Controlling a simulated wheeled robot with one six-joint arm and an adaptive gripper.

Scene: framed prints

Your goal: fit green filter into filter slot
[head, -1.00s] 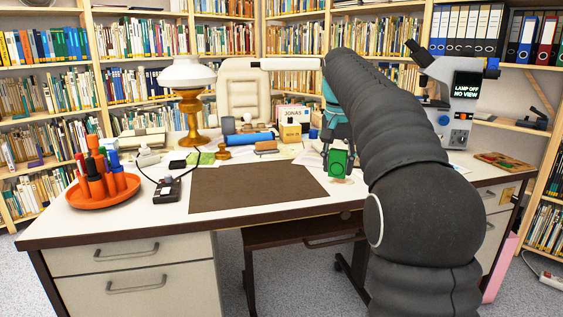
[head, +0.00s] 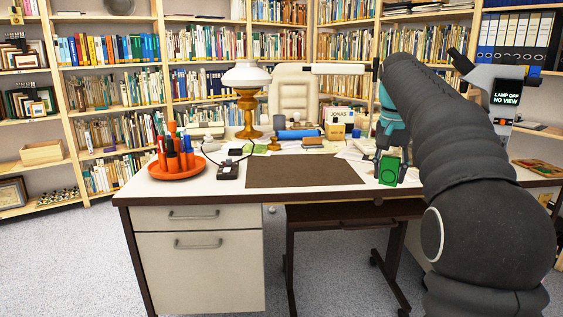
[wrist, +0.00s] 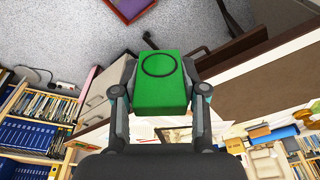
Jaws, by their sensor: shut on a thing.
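My gripper (head: 390,167) is shut on the green filter (head: 389,171), a flat green block with a dark ring on its face. The filter also shows in the wrist view (wrist: 160,85), held between both fingers (wrist: 158,103). In the head view it is near the right end of the brown desk mat, seemingly above the desk. The microscope (head: 498,82) stands at the right, partly hidden by my arm; its screen (head: 507,98) reads "LAMP OFF NO VIEW". I cannot make out the filter slot.
The desk (head: 137,187) holds a brown mat (head: 290,170), an orange pen holder (head: 176,170), a brass lamp (head: 247,100), a blue roll (head: 298,134) and a "JONAS" box (head: 341,116). The mat is clear. Bookshelves line the walls. Open floor (head: 60,260) lies at the left.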

